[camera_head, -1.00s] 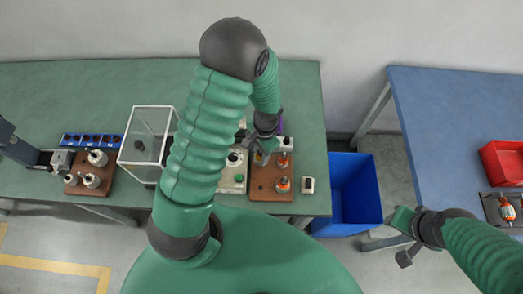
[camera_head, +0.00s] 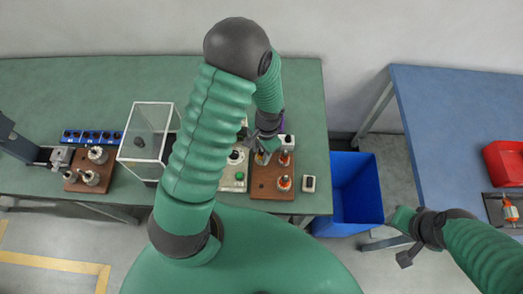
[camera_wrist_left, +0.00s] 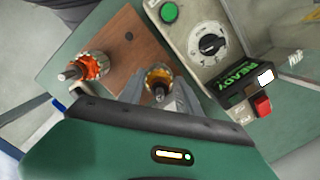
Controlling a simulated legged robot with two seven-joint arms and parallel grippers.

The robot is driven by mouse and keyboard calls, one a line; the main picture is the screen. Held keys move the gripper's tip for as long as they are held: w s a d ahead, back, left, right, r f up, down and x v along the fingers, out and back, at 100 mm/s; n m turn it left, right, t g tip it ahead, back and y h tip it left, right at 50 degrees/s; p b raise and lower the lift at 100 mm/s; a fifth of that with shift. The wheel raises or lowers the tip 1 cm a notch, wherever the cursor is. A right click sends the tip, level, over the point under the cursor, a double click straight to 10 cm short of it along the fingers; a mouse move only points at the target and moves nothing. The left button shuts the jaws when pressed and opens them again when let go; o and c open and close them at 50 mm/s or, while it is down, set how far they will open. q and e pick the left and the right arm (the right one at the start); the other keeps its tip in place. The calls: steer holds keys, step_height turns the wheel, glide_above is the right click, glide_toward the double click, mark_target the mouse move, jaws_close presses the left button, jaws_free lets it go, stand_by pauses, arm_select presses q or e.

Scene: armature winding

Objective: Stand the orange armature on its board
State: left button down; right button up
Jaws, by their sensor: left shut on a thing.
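My left gripper (camera_head: 266,148) is over the back left part of the brown board (camera_head: 268,188). In the left wrist view its two grey fingers (camera_wrist_left: 160,92) are shut on an amber-orange armature (camera_wrist_left: 158,75). That armature's shaft points towards the camera, so it looks about upright, within the board's outline. Whether its foot touches the board (camera_wrist_left: 128,58) is hidden.
A control box (camera_head: 234,178) with a dial (camera_wrist_left: 209,43) and a READY display (camera_wrist_left: 236,84) stands close beside the board. A clear case (camera_head: 147,145) and another brown board (camera_head: 80,186) are further left. A blue bin (camera_head: 355,190) is right of the green table.

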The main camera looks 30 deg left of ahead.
arm_select(q)
steer(key=shift+d+f+b, duration=0.1)
steer(key=shift+f+b, duration=0.35)
steer(key=shift+f, duration=0.25)
steer(key=c, duration=0.8)
jaws_free()
steer(key=shift+o, duration=0.2)
steer(key=shift+r, duration=0.1)
steer(key=shift+r+p, duration=2.1)
steer(key=shift+r, duration=0.1)
